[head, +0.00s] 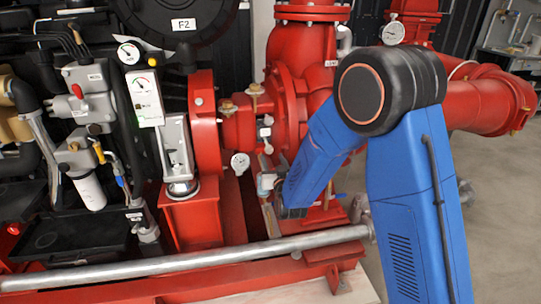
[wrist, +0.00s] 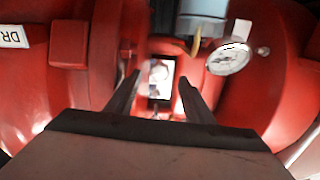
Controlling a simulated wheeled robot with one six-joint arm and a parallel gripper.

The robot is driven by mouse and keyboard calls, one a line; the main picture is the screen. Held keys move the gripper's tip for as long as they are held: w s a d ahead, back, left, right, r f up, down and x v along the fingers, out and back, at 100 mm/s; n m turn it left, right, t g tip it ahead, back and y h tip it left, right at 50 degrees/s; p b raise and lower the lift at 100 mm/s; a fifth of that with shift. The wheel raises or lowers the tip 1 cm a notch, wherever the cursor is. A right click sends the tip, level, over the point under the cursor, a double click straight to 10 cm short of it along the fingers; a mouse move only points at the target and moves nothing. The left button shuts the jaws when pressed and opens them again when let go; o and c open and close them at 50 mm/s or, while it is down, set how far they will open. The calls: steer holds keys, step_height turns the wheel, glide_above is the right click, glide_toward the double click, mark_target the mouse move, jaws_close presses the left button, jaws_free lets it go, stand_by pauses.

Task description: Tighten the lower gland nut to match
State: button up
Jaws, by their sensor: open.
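My gripper (wrist: 160,78) is open in the wrist view, with two dark fingers apart and pointing into the red pump body (wrist: 110,40). Between the fingertips is a rectangular opening with a pale, blurred shape (wrist: 158,74) inside. I cannot tell whether this shape is the lower gland nut, and nothing is clearly gripped. In the head view my blue arm reaches down to the pump's lower front, and the gripper's fingers cannot be made out there. Brass-coloured fittings (head: 256,90) show on top of the red pump casing; neither gland nut can be clearly told apart.
A round gauge (wrist: 229,58) sits close to the right finger in the wrist view. A red block (wrist: 68,43) juts out at left. In the head view a grey pipe (head: 200,258) crosses low in front of the pump. Open floor (head: 505,225) lies at right.

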mark_target(270, 152)
steer(key=shift+x, duration=2.2)
steer(key=c, duration=1)
